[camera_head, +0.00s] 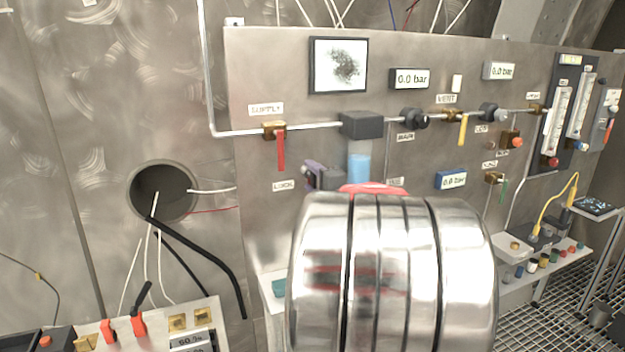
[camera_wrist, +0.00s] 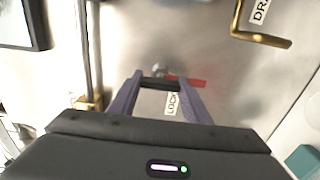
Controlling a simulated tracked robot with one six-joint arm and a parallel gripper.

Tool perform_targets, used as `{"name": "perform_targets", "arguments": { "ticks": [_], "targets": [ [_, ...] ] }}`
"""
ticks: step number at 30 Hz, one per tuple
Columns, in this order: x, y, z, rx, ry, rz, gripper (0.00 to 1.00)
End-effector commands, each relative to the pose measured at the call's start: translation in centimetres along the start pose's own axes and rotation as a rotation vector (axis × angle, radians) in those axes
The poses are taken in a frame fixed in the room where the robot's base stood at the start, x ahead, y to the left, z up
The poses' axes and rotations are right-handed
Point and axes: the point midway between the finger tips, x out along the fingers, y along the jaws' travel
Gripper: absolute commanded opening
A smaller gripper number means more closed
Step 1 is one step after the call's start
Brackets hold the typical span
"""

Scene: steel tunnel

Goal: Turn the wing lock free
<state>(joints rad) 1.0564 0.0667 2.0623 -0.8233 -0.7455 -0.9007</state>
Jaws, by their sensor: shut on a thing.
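In the head view my gripper (camera_head: 322,177) shows as purple-grey fingers at the panel, right of the LOCK label (camera_head: 285,185). There the wing lock cannot be made out, and my arm hides the panel below.
A blue filter bowl (camera_head: 358,166) hangs close to the right of my gripper. The red-handled supply valve (camera_head: 281,150) is above left. A brass bent handle (camera_wrist: 262,38) is at the upper right in the wrist view. A round wall opening (camera_head: 162,190) with cables is at left.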

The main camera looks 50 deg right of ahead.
Motion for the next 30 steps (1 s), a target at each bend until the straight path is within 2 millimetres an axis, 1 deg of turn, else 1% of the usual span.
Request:
{"name": "perform_targets", "arguments": {
  "ticks": [1, 13, 14, 15, 22, 30],
  "targets": [
    [0.01, -0.48, -0.35, -0.006, 0.007, -0.008, 0.21],
    [0.01, -0.59, -0.34, -0.015, 0.007, -0.010, 0.21],
    [0.01, -0.60, -0.34, -0.015, 0.007, -0.010, 0.44],
    [0.01, -0.58, -0.32, -0.015, 0.006, -0.010, 0.47],
    [0.01, -0.35, -0.17, -0.014, 0.003, -0.006, 0.62],
    [-0.09, -0.20, -0.06, -0.014, 0.001, -0.003, 0.62]
  ]
}}
